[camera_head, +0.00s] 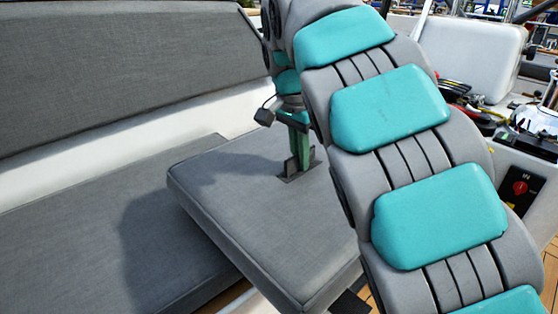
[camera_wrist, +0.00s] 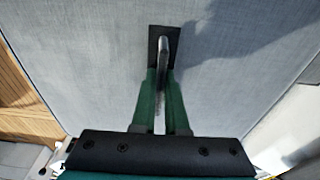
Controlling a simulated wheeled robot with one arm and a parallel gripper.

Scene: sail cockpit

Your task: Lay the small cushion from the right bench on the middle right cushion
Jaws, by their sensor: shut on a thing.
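The small grey cushion (camera_head: 225,195) is a flat, thick square with a dark plate and upright tab on its top. It fills most of the wrist view (camera_wrist: 90,60). My gripper (camera_head: 298,165) points down with its green fingers (camera_wrist: 163,78) shut on the tab. The cushion looks roughly level and overlaps the edge of a long grey seat cushion (camera_head: 60,245), with a dark shadow on it. I cannot tell whether the two touch, or whether this seat is the middle right cushion. My arm hides the small cushion's right side.
A grey backrest (camera_head: 110,60) rises behind the long seat, with a white band below it. Wooden floor (camera_wrist: 25,95) shows left in the wrist view. A white panel with a red switch (camera_head: 520,188) stands at right. The long seat's left part is bare.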

